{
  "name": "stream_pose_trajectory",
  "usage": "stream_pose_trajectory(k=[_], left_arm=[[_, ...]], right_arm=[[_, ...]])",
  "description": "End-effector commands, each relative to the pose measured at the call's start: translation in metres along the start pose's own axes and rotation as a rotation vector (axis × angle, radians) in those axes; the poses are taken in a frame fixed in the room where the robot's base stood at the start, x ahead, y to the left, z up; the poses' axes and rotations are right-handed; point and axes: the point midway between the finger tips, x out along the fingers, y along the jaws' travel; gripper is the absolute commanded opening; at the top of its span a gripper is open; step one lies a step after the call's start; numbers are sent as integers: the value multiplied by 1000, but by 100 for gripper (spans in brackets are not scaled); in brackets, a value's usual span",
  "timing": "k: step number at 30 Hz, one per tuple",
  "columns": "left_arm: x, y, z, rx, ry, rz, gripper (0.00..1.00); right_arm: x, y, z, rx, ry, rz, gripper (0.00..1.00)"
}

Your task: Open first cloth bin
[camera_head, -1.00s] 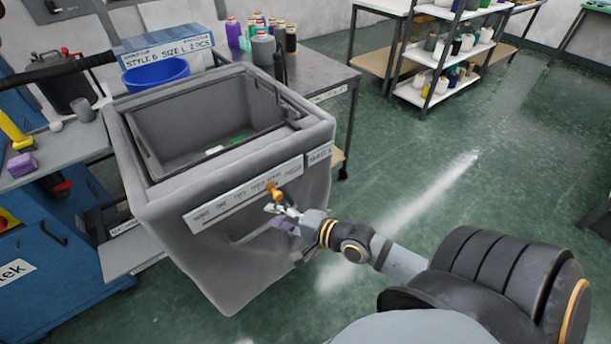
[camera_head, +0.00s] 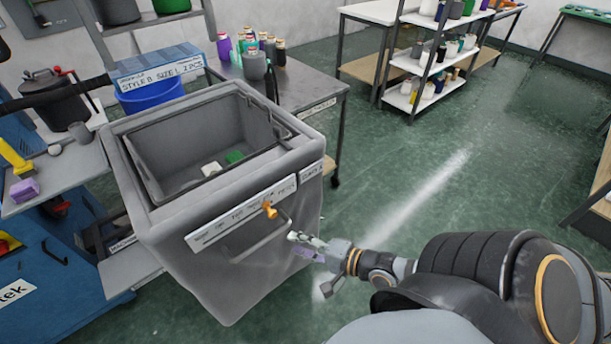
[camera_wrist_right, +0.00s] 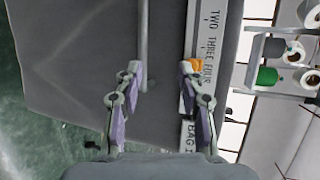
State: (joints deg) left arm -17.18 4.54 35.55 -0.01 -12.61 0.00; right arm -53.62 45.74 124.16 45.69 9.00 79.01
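The grey cloth bin (camera_head: 215,275) stands left of centre in the head view. Its top is uncovered, with a small white piece and a green piece inside. Its front has a white label strip (camera_head: 228,222), an orange marker (camera_head: 269,209) and a thin metal bar handle (camera_head: 256,246). My right gripper (camera_head: 300,245) is open beside the right end of the handle. In the right wrist view, its fingers (camera_wrist_right: 160,72) are spread. The bar (camera_wrist_right: 143,40) shows between them, nearer the left finger; contact cannot be told. My left gripper is not in view.
A blue tub (camera_head: 150,93) stands behind the bin. A grey table (camera_head: 310,92) with several spools is at its back right. A blue machine (camera_head: 50,270) is at the left. The green floor (camera_head: 420,180) to the right is clear up to the shelving (camera_head: 425,105).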

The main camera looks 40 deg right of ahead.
Motion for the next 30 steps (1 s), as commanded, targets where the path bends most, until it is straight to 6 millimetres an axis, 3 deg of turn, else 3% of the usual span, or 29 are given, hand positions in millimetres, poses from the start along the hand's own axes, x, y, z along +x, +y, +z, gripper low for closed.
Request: stream_pose_trajectory(k=[6,26,29,30], left_arm=[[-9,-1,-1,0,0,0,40],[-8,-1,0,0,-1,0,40],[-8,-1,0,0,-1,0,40],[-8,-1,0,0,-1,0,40]], right_arm=[[-13,0,0,0,-1,0,39],[-13,2,-1,-3,1,0,39],[-12,17,-17,-61,35,25,39],[-12,31,-31,-112,65,50,39]])
